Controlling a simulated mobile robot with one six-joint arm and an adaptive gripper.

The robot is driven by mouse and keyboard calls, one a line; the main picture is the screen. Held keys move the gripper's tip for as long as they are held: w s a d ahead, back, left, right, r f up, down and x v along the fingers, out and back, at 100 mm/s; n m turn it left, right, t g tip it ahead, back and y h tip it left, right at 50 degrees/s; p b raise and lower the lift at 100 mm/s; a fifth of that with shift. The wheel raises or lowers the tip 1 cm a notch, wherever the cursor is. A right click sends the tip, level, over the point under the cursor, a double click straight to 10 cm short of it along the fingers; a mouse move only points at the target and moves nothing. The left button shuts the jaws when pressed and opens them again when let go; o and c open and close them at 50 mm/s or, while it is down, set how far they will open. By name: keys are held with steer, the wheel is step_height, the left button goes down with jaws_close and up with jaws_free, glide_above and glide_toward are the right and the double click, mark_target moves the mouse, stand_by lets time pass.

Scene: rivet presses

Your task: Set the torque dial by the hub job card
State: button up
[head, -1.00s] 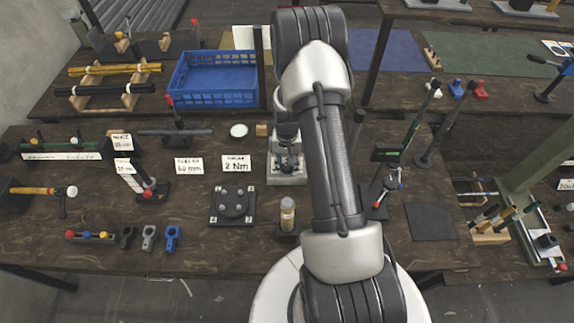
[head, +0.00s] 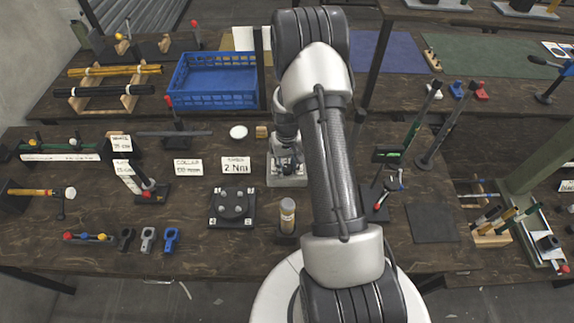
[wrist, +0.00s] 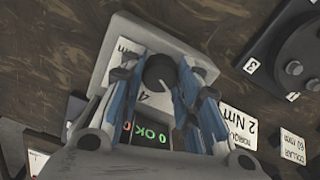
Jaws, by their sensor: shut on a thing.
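The torque dial is a dark round knob (wrist: 158,72) on a pale plate (wrist: 118,40) with "Nm" and a "4" partly showing. My gripper (wrist: 160,80) has its blue-sided fingers closed on the knob, one on each side. A small dark display with green characters, apparently "OK" between zeros (wrist: 145,133), shows between the fingers. In the head view the dial unit (head: 287,180) stands on the bench under my gripper (head: 287,160), which hides the knob. A white card (wrist: 240,125) beside it reads "TORQUE 2 Nm"; it also stands in the head view (head: 236,166).
A collar card (head: 188,168) reading "60 mm" in the wrist view stands left of the torque card. A dark round fixture (head: 232,205) and a capped cylinder (head: 287,214) are in front. A blue crate (head: 212,99) is behind. Tools stand right of my arm.

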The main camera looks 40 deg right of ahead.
mark_target(287, 167)
steer(key=o, duration=1.1)
steer(key=shift+r, duration=0.1)
step_height(287, 167, up, 12)
steer(key=shift+f, duration=0.1)
stand_by(0.3)
